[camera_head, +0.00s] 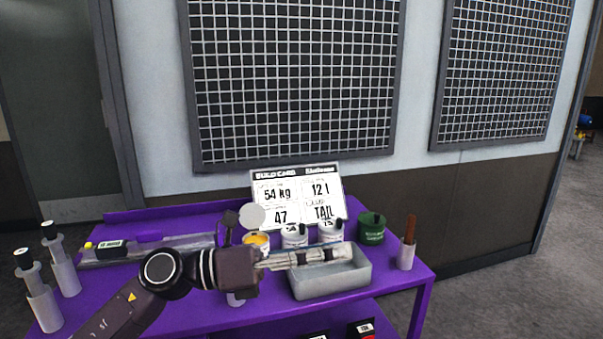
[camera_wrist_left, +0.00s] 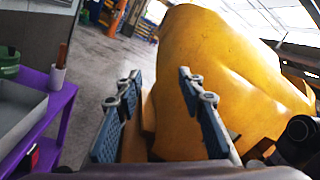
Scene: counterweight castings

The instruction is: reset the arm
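My left arm comes in from the lower left in the head view. Its gripper (camera_head: 335,254) points right, above the purple table and in front of the grey tray (camera_head: 330,284), whose back part it hides. In the left wrist view the two fingers of the left gripper (camera_wrist_left: 160,82) stand apart with nothing held between them. Beyond them is a large yellow body (camera_wrist_left: 225,70); I cannot tell what it is or whether it touches them. My right gripper is in neither view.
On the purple table (camera_head: 395,297) stand a build card (camera_head: 297,187), several white tins (camera_head: 330,232), a green canister (camera_head: 371,229) and a cup with a brown stick (camera_head: 406,258). Two plunger-like holders (camera_head: 43,305) stand at the left. A dark grid panel (camera_head: 290,80) hangs behind.

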